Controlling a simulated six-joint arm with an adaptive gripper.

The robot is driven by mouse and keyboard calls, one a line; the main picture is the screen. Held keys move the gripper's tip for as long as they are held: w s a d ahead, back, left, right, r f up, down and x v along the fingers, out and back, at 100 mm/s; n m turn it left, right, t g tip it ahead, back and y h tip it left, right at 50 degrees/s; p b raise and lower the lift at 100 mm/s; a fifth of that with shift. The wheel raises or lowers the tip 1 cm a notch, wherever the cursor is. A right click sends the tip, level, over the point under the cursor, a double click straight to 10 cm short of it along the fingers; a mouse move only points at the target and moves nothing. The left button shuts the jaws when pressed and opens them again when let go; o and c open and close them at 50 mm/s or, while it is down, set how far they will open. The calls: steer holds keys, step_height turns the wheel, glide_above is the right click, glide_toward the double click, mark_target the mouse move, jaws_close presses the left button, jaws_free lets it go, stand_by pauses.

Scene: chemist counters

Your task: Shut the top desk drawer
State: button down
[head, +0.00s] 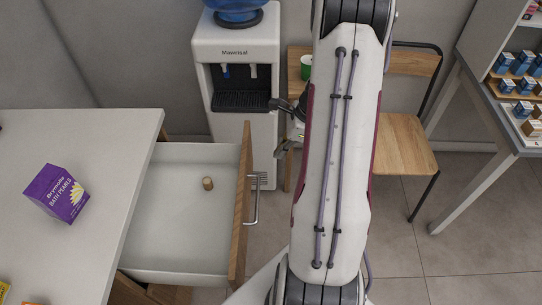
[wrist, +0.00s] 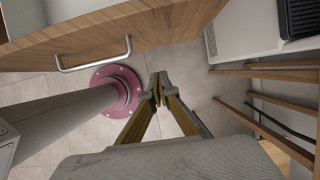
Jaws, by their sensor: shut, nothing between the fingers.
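The top desk drawer (head: 180,262) is pulled open to the right of the white desk (head: 105,135) in the head view. Its wooden front (head: 241,200) carries a metal bar handle (head: 254,200). A small brown cork-like piece (head: 208,183) is inside the drawer. My gripper (head: 283,128) is partly hidden behind my arm, beyond and to the right of the drawer front. In the wrist view my gripper (wrist: 158,88) has its fingertips together and empty. The drawer front (wrist: 120,32) and handle (wrist: 95,58) show at upper left there, apart from the fingers.
A water dispenser (head: 237,80) stands behind the drawer, near my gripper. A wooden chair (head: 400,145) and green cup (head: 306,67) are to the right. A purple box (head: 57,193) stands on the desk. A shelf with small boxes (head: 520,85) is at far right. Floor right of the drawer is partly clear.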

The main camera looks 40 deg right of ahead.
steer(key=w+a+f, duration=0.5)
steer(key=f, duration=0.4)
steer(key=shift+w+a, duration=0.15)
stand_by(0.5)
steer(key=shift+w+a, duration=0.1)
stand_by(0.3)
steer(key=w+a, duration=2)
steer(key=shift+w+a+r, duration=0.15)
steer(key=shift+w+a, duration=0.15)
steer(key=shift+w+a, duration=0.1)
